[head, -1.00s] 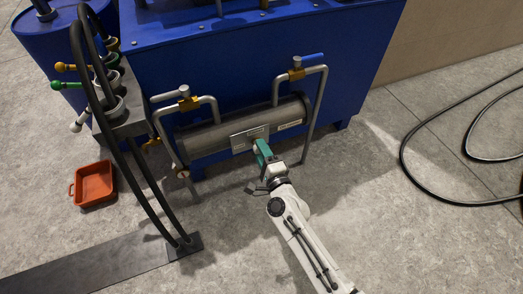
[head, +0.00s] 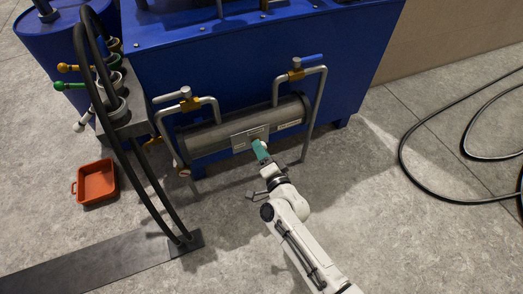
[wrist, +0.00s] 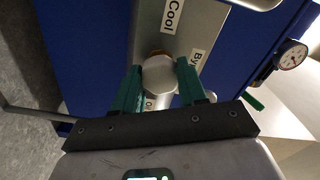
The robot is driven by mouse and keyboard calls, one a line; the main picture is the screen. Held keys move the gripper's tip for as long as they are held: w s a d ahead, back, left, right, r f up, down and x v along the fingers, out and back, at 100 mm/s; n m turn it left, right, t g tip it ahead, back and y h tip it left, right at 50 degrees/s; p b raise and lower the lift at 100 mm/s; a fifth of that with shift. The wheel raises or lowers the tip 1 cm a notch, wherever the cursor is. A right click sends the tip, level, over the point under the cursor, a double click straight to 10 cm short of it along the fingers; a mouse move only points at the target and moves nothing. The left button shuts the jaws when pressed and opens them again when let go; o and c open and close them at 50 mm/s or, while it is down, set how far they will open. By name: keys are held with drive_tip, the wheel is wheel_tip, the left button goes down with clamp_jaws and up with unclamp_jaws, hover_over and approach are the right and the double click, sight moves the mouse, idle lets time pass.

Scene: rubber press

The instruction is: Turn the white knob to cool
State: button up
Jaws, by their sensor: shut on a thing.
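The white knob (wrist: 160,74) sits on a grey plate (wrist: 181,20) in the wrist view. It has a brassy collar behind it. My gripper (wrist: 160,84) has its green fingers on both sides of the knob and is shut on it. A "Cool" label (wrist: 174,14) is above the knob, a label starting "By" (wrist: 198,60) is to its right, and a third label below is mostly hidden. In the head view my gripper (head: 259,146) reaches the plate on the front of the dark cylinder (head: 208,138), and the knob is hidden there.
A dial gauge (wrist: 292,56) is at the right of the wrist view. An orange tray (head: 97,182), black hoses (head: 150,190) and a cable (head: 412,165) lie around. Floor near my arm is clear.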

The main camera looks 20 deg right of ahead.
drive_tip(key=shift+f, duration=0.1)
drive_tip(key=o, duration=1.1)
drive_tip(key=shift+c, duration=0.2)
drive_tip(key=shift+s, duration=0.1)
drive_tip(key=s+p, duration=0.2)
drive_tip(key=s, duration=0.8)
drive_tip(key=shift+s, duration=0.35)
drive_tip(key=s+d+r+n+g, duration=0.2)
drive_tip(key=s+d+n+g, duration=0.2)
drive_tip(key=s+n+g, duration=0.6)
drive_tip(key=s+d+r+n+g, duration=0.1)
drive_tip(key=s+d+n+g, duration=0.45)
drive_tip(key=s, duration=0.95)
wheel_tip(320, 180, up, 32)
drive_tip(key=a+m+g+p, duration=0.1)
drive_tip(key=m+p, duration=0.1)
drive_tip(key=p, duration=3)
drive_tip(key=shift+s+a+r, duration=0.25)
drive_tip(key=shift+a, duration=0.05)
